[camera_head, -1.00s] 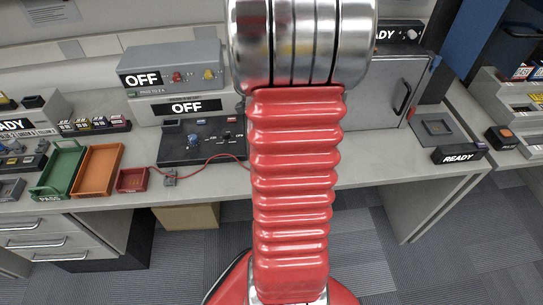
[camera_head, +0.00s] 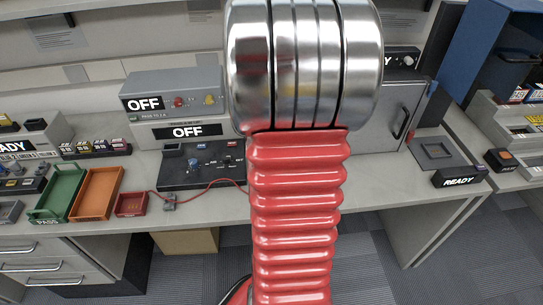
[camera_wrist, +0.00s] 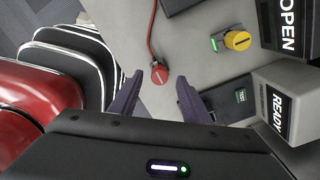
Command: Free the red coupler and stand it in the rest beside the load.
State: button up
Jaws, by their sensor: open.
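The red coupler (camera_wrist: 159,75) is a small round red piece with a pale bar across its top, on the end of a red cable, in the wrist view. It lies over a light grey surface. My gripper (camera_wrist: 157,83) is open, with a dark purple finger on each side of the coupler; I cannot tell whether they touch it. In the head view my red arm hides the gripper, and I cannot pick out the coupler there. I cannot tell which part is the rest or the load.
In the wrist view a yellow knob (camera_wrist: 237,40) with a green light stands to the right, near an OPEN sign (camera_wrist: 288,27) and a READY box (camera_wrist: 272,108). In the head view a red cable (camera_head: 215,185) crosses the bench beside green (camera_head: 46,214) and orange (camera_head: 82,215) trays.

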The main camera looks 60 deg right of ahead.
notch_tip(320, 180, up, 12)
jog(key=shift+f, duration=0.25)
dwell(1.1)
jog(key=w+a+r+n+t, duration=0.1)
jog(key=a+r+n+t, duration=0.1)
jog(key=a+n, duration=1.3)
jog(key=w+a+r+n+t, duration=0.1)
jog(key=a+r+n+t, duration=0.2)
jog(key=a+n, duration=1.3)
notch_tip(320, 180, up, 3)
jog(key=n, duration=0.3)
jog(key=shift+w+a+f+n+t, duration=0.2)
jog(key=shift+w+a+n+t, duration=0.1)
jog(key=shift+w, duration=0.05)
jog(key=shift+d, duration=0.1)
